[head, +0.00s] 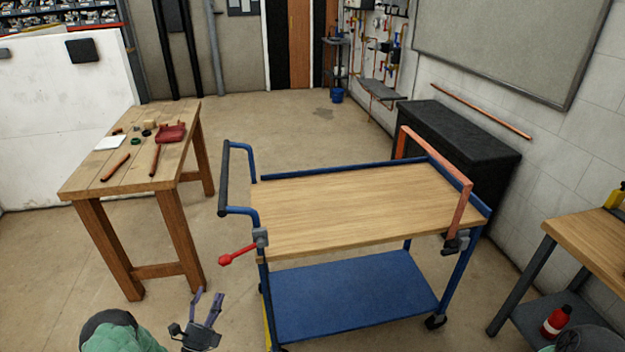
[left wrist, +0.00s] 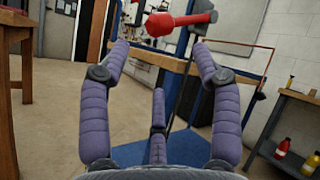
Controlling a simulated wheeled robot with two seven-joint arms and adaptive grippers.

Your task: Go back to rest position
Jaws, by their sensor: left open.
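My left gripper (head: 207,308) is low in the head view, left of the blue cart's near left corner. In the left wrist view its purple fingers (left wrist: 160,60) are spread apart with nothing between them. A red-ended lever (head: 238,254) sticks out from a grey clamp on the cart's left corner. The lever (left wrist: 180,20) also shows beyond the fingertips in the left wrist view, apart from them as far as I can tell. My right gripper does not show.
The blue cart (head: 345,215) has a wooden top and a copper pipe frame (head: 465,190). A wooden table (head: 105,180) with tools and copper pieces stands at left. A black chest (head: 450,140) is against the wall. A workbench (head: 585,240) is at right. Floor between table and cart is clear.

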